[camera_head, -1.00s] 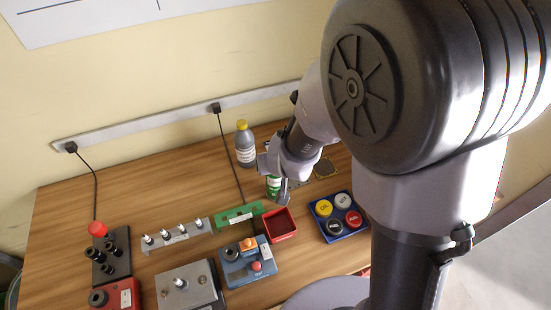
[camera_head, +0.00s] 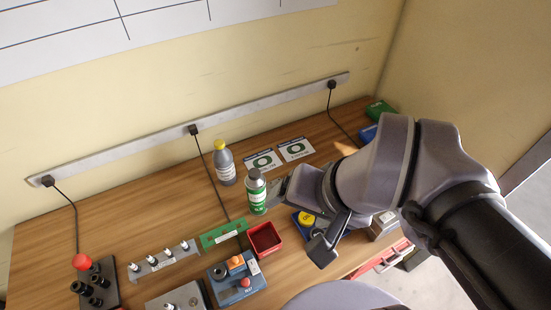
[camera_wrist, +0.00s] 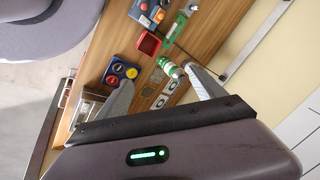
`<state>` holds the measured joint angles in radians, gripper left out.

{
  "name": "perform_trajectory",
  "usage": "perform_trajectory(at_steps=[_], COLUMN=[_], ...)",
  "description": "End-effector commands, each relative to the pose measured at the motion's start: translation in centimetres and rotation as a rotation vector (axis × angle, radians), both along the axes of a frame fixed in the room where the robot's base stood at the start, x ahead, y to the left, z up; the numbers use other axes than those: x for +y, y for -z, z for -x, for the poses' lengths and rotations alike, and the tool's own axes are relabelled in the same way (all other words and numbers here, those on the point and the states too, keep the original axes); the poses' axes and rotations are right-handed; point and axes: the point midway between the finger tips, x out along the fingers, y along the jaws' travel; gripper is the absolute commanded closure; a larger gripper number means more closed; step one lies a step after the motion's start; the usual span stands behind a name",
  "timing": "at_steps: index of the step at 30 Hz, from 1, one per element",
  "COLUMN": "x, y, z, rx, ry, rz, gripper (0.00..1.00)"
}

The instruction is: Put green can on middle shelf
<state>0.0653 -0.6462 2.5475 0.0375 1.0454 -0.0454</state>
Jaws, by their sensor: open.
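The green can (camera_head: 257,193), with a grey top and a white-marked green label, stands upright on the wooden table. In the wrist view the can (camera_wrist: 171,69) shows just beyond the gap between my fingertips, closer to the right finger. My gripper (camera_wrist: 159,76) is open with nothing between its fingers. In the head view my gripper (camera_head: 298,224) is just right of the can, one finger close beside it; I cannot tell whether they touch. No shelf can be made out in either view.
A grey bottle with a yellow cap (camera_head: 224,165) stands behind the can. Two cards with green rings (camera_head: 263,162) lie behind it.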

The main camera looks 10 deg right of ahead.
Motion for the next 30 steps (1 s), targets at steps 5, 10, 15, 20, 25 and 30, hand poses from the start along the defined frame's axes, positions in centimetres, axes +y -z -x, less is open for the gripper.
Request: perform_trajectory(at_steps=[5, 10, 15, 20, 25, 30], x=[2.6, 3.8, -0.3, -4.9, -5.1, -1.7], y=[11.1, 17.1, 22.9, 27.1, 28.0, 27.9], z=[0.0, -4.2, -10.9, -14.1, -15.6, -18.1], rx=[0.453, 0.726, 0.779, 0.720, 0.697, 0.702], ry=[0.183, 0.432, 0.726, 0.919, 0.965, 0.959], rz=[-0.388, -0.919, -1.448, -1.731, -1.793, -1.788], gripper=[0.21, 0.21, 0.21, 0.21, 0.21, 0.21])
